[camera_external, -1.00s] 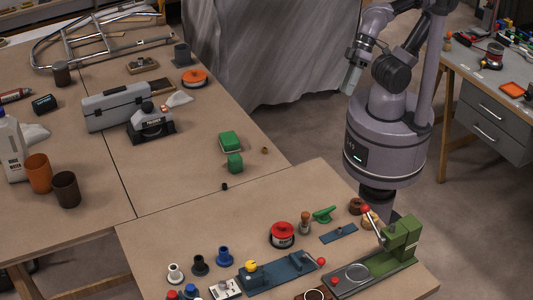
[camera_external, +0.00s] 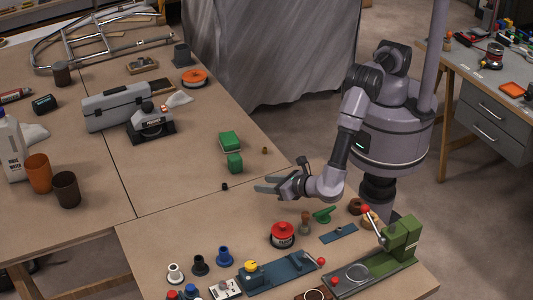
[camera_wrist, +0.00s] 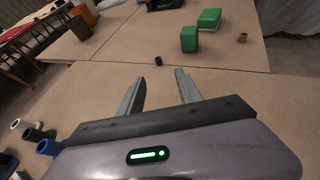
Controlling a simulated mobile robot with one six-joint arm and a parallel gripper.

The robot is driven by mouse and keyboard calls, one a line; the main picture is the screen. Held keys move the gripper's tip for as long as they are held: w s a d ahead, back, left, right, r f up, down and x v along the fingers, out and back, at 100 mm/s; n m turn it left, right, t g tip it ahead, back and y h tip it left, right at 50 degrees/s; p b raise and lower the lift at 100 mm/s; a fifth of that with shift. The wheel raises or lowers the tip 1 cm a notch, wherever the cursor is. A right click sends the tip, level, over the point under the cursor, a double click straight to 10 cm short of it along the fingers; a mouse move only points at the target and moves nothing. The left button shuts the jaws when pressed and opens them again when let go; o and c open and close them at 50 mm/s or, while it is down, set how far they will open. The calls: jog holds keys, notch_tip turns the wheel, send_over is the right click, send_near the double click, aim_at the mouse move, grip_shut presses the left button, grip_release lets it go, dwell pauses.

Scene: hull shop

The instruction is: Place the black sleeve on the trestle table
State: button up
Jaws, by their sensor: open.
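A small black cylinder (camera_external: 225,186) stands on the big table (camera_external: 180,190) close to its near edge. A black flanged piece (camera_external: 200,265) stands on the near table (camera_external: 180,228) between a white and a blue one. I cannot tell for sure which is the black sleeve. My gripper (camera_external: 262,184) is open and empty above the near table's far edge, fingers pointing left, right of the small cylinder. In the wrist view that small cylinder (camera_wrist: 158,61) shows beyond the gap between the fingertips (camera_wrist: 160,76); the flanged pieces (camera_wrist: 32,135) are at lower left.
Green blocks (camera_external: 230,141) and a small brass piece (camera_external: 264,150) stand on the big table. On the near table are a red-topped tin (camera_external: 282,235), a blue fixture (camera_external: 277,269) and a green lever press (camera_external: 401,238). The near table's far left part is clear.

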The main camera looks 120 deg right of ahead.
jog(key=shift+w+d+f+n+t+b, duration=0.15)
jog(key=shift+w+d+f+n, duration=0.1)
jog(key=shift+f, duration=0.35)
jog(key=shift+w+d+f+n+t+b, duration=0.15)
jog(key=shift+w+d+f+n, duration=0.1)
jog(key=shift+f, duration=0.3)
jog(key=b, duration=0.2)
send_near(226, 185)
jog(key=x, duration=0.3)
jog(key=shift+w+d+f, duration=0.1)
jog(key=shift+w+d, duration=0.05)
jog(key=shift+d, duration=0.05)
jog(key=b+x, duration=0.2)
jog(key=x, duration=0.3)
jog(key=shift+d+f, duration=0.1)
jog(key=shift+f, duration=0.05)
jog(key=shift+d, duration=0.2)
jog(key=shift+c, duration=0.6)
grip_shut()
